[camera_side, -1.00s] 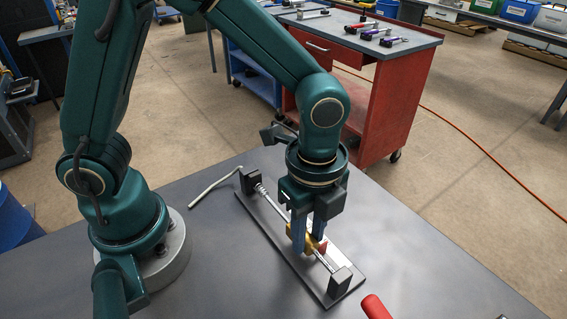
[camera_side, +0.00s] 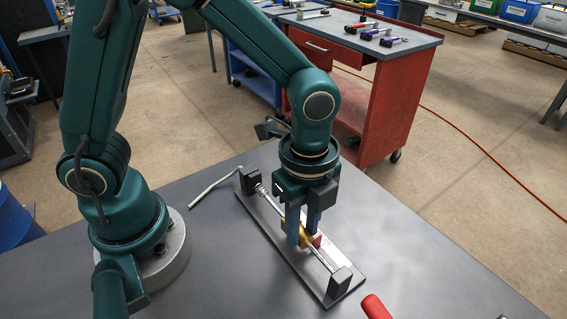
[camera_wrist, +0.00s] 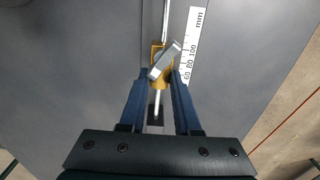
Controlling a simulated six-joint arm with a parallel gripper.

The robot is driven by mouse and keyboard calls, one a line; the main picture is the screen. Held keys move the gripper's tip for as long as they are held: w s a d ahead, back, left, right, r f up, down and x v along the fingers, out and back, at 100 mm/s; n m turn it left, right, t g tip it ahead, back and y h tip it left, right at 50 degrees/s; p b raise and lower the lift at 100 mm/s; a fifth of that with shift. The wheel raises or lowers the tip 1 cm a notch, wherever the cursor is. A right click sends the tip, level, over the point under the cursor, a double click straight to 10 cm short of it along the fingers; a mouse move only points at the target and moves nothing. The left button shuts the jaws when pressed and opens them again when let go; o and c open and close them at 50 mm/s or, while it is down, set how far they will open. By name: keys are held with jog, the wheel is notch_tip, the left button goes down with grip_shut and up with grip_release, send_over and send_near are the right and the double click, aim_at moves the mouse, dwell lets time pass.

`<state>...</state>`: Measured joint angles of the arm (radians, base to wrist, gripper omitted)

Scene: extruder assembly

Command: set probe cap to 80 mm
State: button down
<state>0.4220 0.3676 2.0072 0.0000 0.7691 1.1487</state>
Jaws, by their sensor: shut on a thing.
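The yellow slider (camera_side: 304,238), which I take for the probe cap, sits around a thin metal rod (camera_side: 318,256) held between two dark end blocks on a flat base plate (camera_side: 282,251). My gripper (camera_side: 303,232) points down and is shut on the slider. In the wrist view the orange-yellow slider (camera_wrist: 158,48) is between my blue fingers (camera_wrist: 162,78), with a tilted grey piece (camera_wrist: 165,60) over it. A white mm scale (camera_wrist: 193,48) runs beside the rod; 60, 80 and 100 show near the slider. A red mark (camera_side: 317,241) is beside it. The exact reading cannot be told.
The near end block (camera_side: 340,281) and far end block (camera_side: 250,178) bound the rod. A white stick-like piece (camera_side: 214,185) lies on the table at the far left. A red cylinder (camera_side: 375,307) is at the front edge.

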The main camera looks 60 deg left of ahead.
jog(key=shift+a, duration=0.95)
jog(key=c, duration=0.6)
grip_release()
jog(key=shift+r, duration=2.6)
